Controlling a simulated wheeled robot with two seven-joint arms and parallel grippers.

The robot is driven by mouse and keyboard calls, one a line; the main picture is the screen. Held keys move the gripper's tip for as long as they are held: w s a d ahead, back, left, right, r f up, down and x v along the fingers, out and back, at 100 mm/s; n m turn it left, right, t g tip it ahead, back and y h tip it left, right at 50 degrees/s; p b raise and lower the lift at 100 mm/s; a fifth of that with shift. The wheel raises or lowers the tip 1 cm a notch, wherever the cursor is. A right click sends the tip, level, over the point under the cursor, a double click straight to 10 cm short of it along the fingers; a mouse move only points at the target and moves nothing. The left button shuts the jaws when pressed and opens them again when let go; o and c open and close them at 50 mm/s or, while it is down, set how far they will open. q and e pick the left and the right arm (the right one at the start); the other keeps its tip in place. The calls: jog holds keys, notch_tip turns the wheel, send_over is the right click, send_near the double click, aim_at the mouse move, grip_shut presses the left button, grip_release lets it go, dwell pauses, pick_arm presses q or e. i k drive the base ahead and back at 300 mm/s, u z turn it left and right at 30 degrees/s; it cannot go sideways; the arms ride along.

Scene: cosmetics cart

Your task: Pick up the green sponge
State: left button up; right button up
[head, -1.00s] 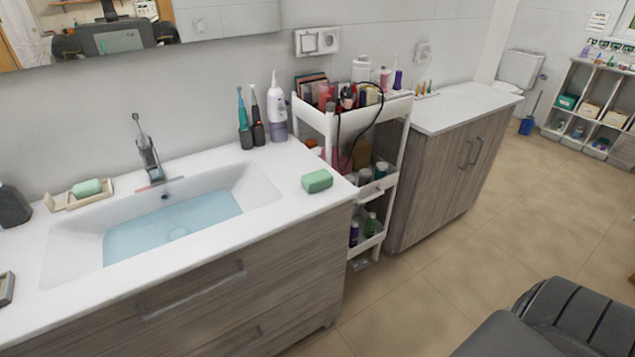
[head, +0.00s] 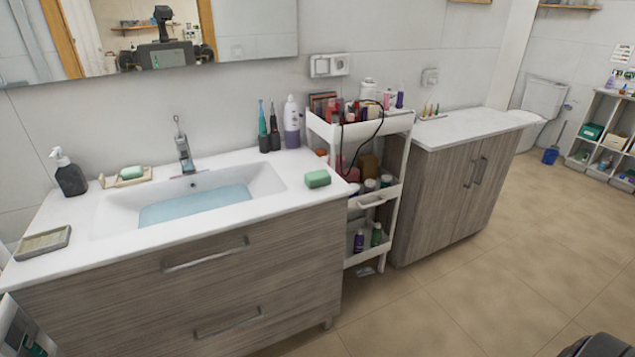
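A green sponge (head: 318,179) lies on the white sink counter (head: 290,215), right of the basin and near the counter's right end. Nothing touches it from above. A second, paler green block (head: 131,172) sits in a beige dish (head: 108,182) left of the tap; it looks like soap, but I cannot be sure. Neither of my grippers shows in the head view.
A white cart (head: 345,131) loaded with cosmetics stands right of the counter. A purple-white bottle (head: 291,124) and two toothbrushes stand behind the sponge. The water-filled basin (head: 195,205) is left of it. Tiled floor (head: 450,300) is clear in front.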

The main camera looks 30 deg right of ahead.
aim_at(314, 180)
jog(key=u, duration=0.05)
jog(key=i, duration=1.2)
jog(key=z, duration=0.7)
